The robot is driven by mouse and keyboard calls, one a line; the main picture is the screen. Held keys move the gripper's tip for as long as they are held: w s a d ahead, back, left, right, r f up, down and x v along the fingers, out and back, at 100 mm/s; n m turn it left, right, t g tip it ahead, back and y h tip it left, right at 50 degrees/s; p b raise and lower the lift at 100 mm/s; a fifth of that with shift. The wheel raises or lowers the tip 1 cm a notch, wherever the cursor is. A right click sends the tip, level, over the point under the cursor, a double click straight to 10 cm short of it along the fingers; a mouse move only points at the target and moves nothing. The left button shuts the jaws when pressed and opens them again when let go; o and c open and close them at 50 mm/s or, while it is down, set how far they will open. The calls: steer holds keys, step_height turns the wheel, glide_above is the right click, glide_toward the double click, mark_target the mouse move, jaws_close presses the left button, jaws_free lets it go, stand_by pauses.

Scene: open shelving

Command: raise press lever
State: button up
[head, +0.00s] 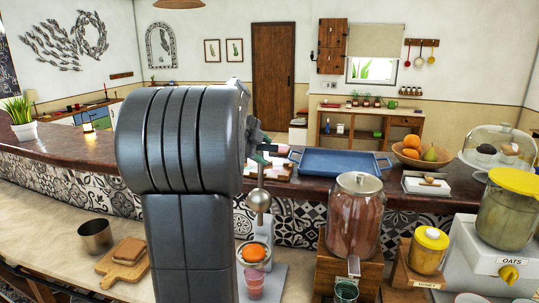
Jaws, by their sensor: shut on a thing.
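The juice press (258,201) stands on the lower counter, just right of my large dark arm, which covers part of it. Its metal dome hangs above an orange half (254,252) in the press's cup, with a gap between them. A glass of reddish juice (254,285) stands below. My gripper (259,147) shows only in part at the arm's right edge, above the dome. It is shut on the press lever (268,149), of which only a small part shows; the lever's exact angle is hard to tell.
A glass jar (355,215) on a wooden stand is close on the right, with a honey jar (429,250) and an oats dispenser (507,215) beyond. A blue tray (340,163) lies on the raised bar behind.

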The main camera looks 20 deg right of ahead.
steer(key=v, duration=1)
steer(key=shift+a+r+b, duration=0.3)
steer(key=shift+a+b, duration=0.1)
steer(key=shift+d, duration=0.1)
steer(key=shift+p+x, duration=0.4)
steer(key=shift+x, duration=3.4)
steer(key=shift+w, duration=0.2)
